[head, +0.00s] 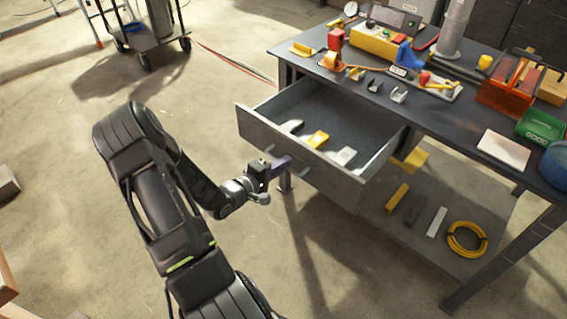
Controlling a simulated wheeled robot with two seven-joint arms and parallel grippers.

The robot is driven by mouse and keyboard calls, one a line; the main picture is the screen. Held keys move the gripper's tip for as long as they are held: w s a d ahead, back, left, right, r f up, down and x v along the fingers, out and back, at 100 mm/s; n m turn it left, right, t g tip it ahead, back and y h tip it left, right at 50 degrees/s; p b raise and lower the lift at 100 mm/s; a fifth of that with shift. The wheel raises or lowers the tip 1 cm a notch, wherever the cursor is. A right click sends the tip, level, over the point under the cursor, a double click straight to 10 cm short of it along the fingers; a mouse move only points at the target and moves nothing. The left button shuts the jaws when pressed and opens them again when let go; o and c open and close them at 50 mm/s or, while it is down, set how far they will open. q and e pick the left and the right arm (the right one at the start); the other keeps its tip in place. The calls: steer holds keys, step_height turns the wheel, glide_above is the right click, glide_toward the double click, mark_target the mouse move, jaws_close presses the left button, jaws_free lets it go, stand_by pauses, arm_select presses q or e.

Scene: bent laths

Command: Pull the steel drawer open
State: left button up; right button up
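The steel drawer (350,187) under the workbench is pulled well out, and its inside shows from above. Black, yellow and light grey pieces lie in it. Its bar handle (303,173) is on the front panel, with its middle covered by my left gripper (283,163). My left gripper is at the handle, between its two ends, and looks shut on it; the fingertips are small and partly hidden. My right gripper is not in view.
The workbench top (450,130) carries tools, a red-orange tote (507,95) and a green bin (541,128). The lower shelf (465,265) holds bars and a yellow cable coil (467,239). A wheeled cart (140,38) stands at the back left.

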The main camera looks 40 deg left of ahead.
arm_select(q)
steer(key=o, duration=0.4)
steer(key=shift+o, duration=0.2)
steer(key=v, duration=0.7)
steer(key=shift+s, duration=0.45)
